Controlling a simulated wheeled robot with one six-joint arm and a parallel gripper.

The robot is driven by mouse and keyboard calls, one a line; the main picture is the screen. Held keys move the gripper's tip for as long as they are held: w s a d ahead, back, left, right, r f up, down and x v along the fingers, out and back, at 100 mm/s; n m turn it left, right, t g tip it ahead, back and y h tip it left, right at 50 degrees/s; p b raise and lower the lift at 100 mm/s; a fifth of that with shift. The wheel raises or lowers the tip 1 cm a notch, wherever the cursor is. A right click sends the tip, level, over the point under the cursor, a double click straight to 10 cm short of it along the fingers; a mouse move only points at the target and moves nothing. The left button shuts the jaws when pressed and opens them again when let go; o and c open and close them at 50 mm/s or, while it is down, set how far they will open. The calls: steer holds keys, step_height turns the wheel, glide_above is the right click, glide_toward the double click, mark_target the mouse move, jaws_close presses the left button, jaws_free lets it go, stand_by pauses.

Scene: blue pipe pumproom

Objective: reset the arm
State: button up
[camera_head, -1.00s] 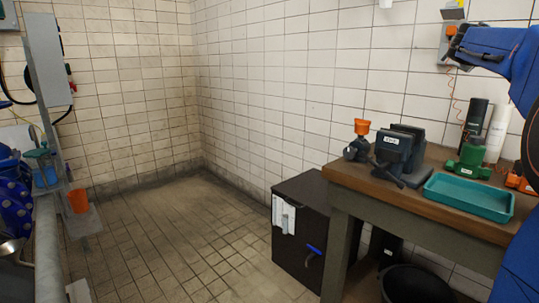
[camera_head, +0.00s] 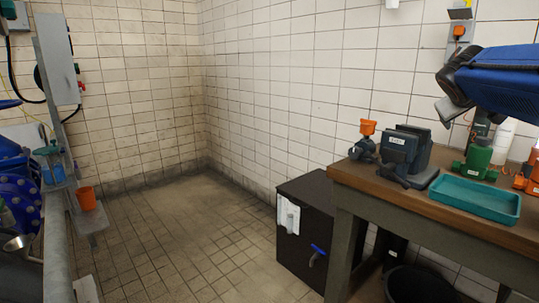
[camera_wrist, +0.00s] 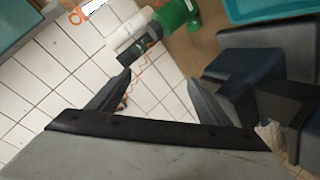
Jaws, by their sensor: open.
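My gripper (camera_head: 447,108) is at the upper right of the head view, at the end of my blue arm. It is above the workbench (camera_head: 440,221), in front of the tiled wall. In the wrist view, the two dark fingers of my gripper (camera_wrist: 158,85) stand apart with nothing between them. In the head view, my arm hides part of the bottles at the back of the bench.
The bench holds a dark vise (camera_head: 405,150), an orange-topped valve (camera_head: 364,140), a green valve (camera_head: 478,160) and a teal tray (camera_head: 475,198). A black cabinet (camera_head: 306,235) stands left of the bench. Blue pipework is at far left. The tiled floor (camera_head: 185,235) between is clear.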

steer(key=s+a+f+g+y, duration=0.1)
steer(key=s+a+f+y, duration=0.1)
steer(key=s+a+f, duration=0.4)
steer(key=s+a+f+y, duration=0.2)
steer(key=s+a+f, duration=0.5)
steer(key=f, duration=0.4)
steer(key=shift+s+a+f+g+y, duration=0.2)
steer(key=shift+s+g+y, duration=0.15)
steer(key=shift+s, duration=0.2)
steer(key=s+a+f+g+y, duration=0.1)
steer(key=s+a+f, duration=0.3)
steer(key=s+f, duration=0.1)
steer(key=s+a+f+g+y, duration=0.1)
steer(key=s+a+f+y, duration=0.1)
steer(key=s+a+f, duration=0.2)
steer(key=s+a+f+g+y, duration=0.1)
steer(key=s+a+f, duration=0.3)
steer(key=s+f, duration=0.3)
steer(key=shift+a+f+y, duration=0.1)
steer(key=shift+f+y, duration=0.15)
steer(key=shift+f, duration=0.3)
steer(key=shift+c, duration=0.4)
